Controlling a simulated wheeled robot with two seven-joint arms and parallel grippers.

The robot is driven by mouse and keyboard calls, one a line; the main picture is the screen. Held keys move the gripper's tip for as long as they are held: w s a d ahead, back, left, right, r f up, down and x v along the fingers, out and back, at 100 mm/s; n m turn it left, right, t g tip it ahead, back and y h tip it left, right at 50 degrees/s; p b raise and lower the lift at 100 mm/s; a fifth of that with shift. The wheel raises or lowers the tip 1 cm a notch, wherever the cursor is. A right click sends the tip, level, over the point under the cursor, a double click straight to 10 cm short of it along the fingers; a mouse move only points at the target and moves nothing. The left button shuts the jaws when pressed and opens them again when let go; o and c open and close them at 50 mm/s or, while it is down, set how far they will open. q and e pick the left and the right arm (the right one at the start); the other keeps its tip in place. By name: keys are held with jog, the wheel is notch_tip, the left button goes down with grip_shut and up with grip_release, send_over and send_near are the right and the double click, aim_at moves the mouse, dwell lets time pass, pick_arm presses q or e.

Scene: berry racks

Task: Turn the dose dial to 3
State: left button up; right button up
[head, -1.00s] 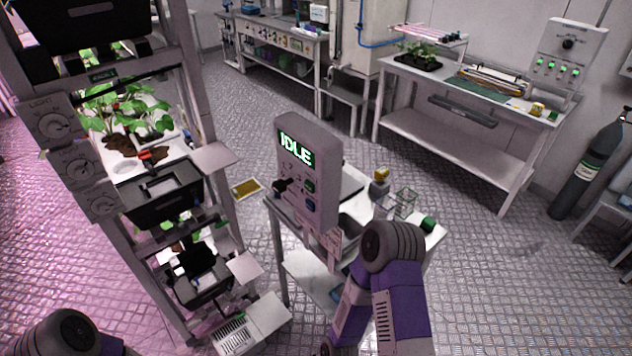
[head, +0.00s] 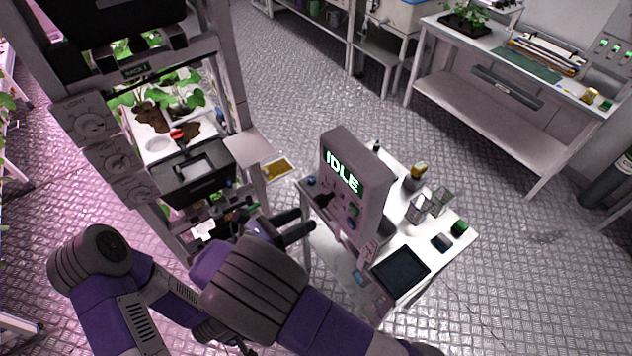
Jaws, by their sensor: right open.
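The grey control box (head: 357,185) stands on the white table, with its lit screen (head: 341,171) reading IDLE. The dose dial (head: 325,199) looks like the dark knob low on the left of its face. Its pointer and numbers are too small to read. My right gripper (head: 305,222) is open and empty, its two dark fingers pointing right towards the box's face. It is to the left of and a little below the dial, apart from it in the picture. My left arm (head: 130,290) shows at the lower left; its gripper is not visible.
A plant rack (head: 232,75) with grey LIGHT dials (head: 90,125) stands at the left. The white table (head: 408,178) also holds a dark tablet (head: 400,271), clear containers (head: 420,208) and a green block (head: 459,228).

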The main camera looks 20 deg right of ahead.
aim_at(316, 203)
jog(key=r, duration=0.2)
jog(key=shift+w+a+r+t+h, duration=0.2)
jog(key=shift+a+r+t+h, duration=0.1)
jog(key=shift+h, duration=0.1)
jog(key=x, duration=0.7)
jog(key=shift+s+f+p, duration=0.1)
jog(key=shift+f+p, duration=0.05)
jog(key=shift+p, duration=0.25)
jog(key=shift+c, duration=0.3)
jog(key=c, duration=1)
